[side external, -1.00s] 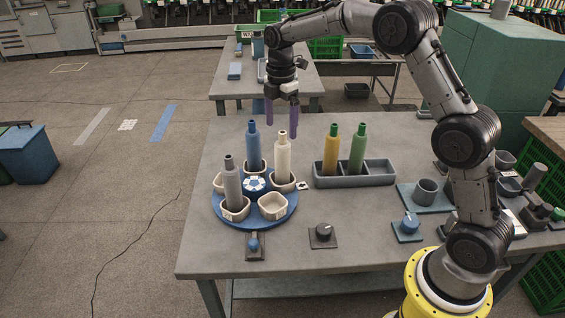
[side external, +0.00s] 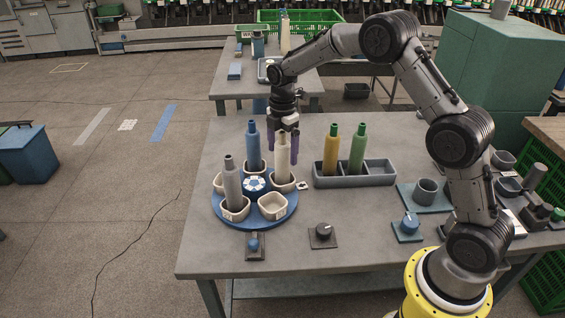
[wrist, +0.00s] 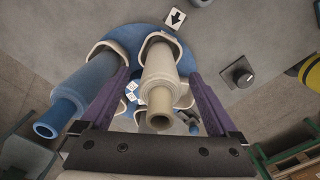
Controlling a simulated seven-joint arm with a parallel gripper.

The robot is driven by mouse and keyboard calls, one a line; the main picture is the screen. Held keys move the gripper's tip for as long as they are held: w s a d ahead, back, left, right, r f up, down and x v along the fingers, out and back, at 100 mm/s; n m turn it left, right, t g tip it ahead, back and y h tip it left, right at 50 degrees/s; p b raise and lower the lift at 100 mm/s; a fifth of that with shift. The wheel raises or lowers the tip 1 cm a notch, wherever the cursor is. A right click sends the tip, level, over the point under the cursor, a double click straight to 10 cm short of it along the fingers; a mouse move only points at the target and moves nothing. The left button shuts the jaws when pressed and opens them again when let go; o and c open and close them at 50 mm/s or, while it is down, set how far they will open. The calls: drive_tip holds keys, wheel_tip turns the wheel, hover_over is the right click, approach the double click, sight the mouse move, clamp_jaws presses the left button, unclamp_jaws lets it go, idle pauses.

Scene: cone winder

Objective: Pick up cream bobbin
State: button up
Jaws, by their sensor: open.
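The cream bobbin (side external: 283,161) stands upright in a cup of the blue round turntable (side external: 290,214), at its right rear. My gripper (side external: 282,152) is open and points down around the upper part of the cream bobbin. In the wrist view the cream bobbin (wrist: 159,85) lies between the two purple fingers (wrist: 165,100), with a visible gap to the right finger. The left finger runs between it and the blue bobbin (wrist: 78,93). I cannot tell whether a finger touches either bobbin.
The blue bobbin is close on the left, and a grey bobbin (side external: 232,187) stands at the front left. The front cup (side external: 272,207) is empty. A grey tray (side external: 380,177) with yellow (side external: 331,152) and green (side external: 358,150) bobbins is to the right. Knobs (side external: 323,232) sit in front.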

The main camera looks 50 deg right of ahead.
sight(282, 132)
drive_tip(key=c, duration=1.4)
drive_tip(key=shift+o, duration=0.2)
drive_tip(key=shift+r, duration=0.1)
drive_tip(key=shift+r, duration=0.4)
wheel_tip(282, 132, up, 2)
drive_tip(key=shift+r, duration=0.1)
drive_tip(key=s+a+r, duration=0.1)
drive_tip(key=s+r, duration=1.3)
drive_tip(key=r, duration=0.2)
drive_tip(key=shift+a, duration=0.3)
